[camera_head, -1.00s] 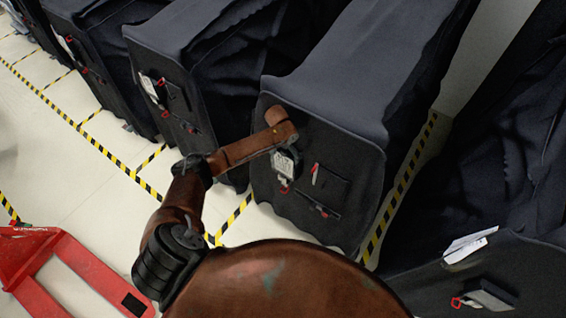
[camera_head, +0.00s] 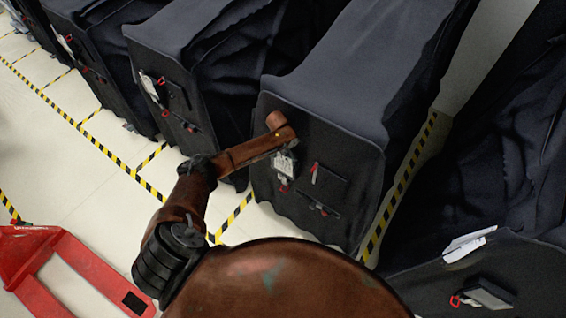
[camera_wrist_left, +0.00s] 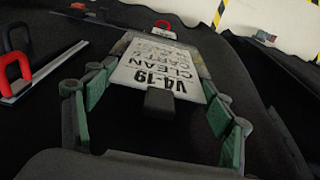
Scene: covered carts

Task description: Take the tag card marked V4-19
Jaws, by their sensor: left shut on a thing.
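The tag card (camera_wrist_left: 150,66) shows in the left wrist view as a pale card with upside-down print reading V4-19, CLEAN and CART. A red piece (camera_wrist_left: 163,24) shows beyond its far end. My left gripper (camera_wrist_left: 157,80) has green-padded fingers on both sides of the card and is shut on it. A dark block covers part of the card's near end. In the head view the card (camera_head: 284,165) lies against the front of a dark covered cart (camera_head: 340,150), below my left gripper (camera_head: 281,150), which is mostly hidden by the wrist. My right gripper is not in view.
A dark pocket (camera_head: 328,184) with red clips is right of the card. More covered carts stand left (camera_head: 215,65) and right (camera_head: 475,210). A red pallet jack (camera_head: 60,265) is at lower left. Yellow-black tape marks the pale floor (camera_head: 110,190).

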